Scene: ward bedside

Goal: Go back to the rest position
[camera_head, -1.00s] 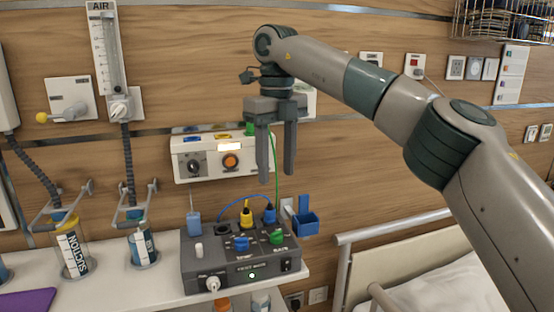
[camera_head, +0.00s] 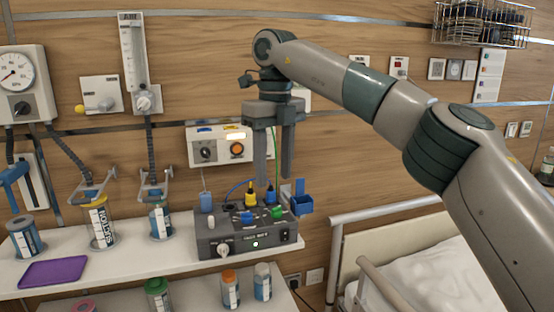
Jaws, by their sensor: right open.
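My right gripper (camera_head: 274,158) hangs in front of the wall, fingers pointing down, open with nothing between them. Its arm comes in from the right. It is above the grey patient monitor box (camera_head: 222,248), which stands on the white shelf and carries blue, yellow and green plugs with cables. The fingertips partly cover the cables and the wall unit (camera_head: 205,151) behind. They appear apart from the plugs. My left gripper is not in view.
A purple tray (camera_head: 53,272), a suction jar (camera_head: 101,226) and other jars stand on the white shelf (camera_head: 150,263). Bottles, one orange-capped (camera_head: 230,290), stand on a lower surface. A bed with a metal rail (camera_head: 385,205) is at right. A wire basket (camera_head: 482,25) hangs upper right.

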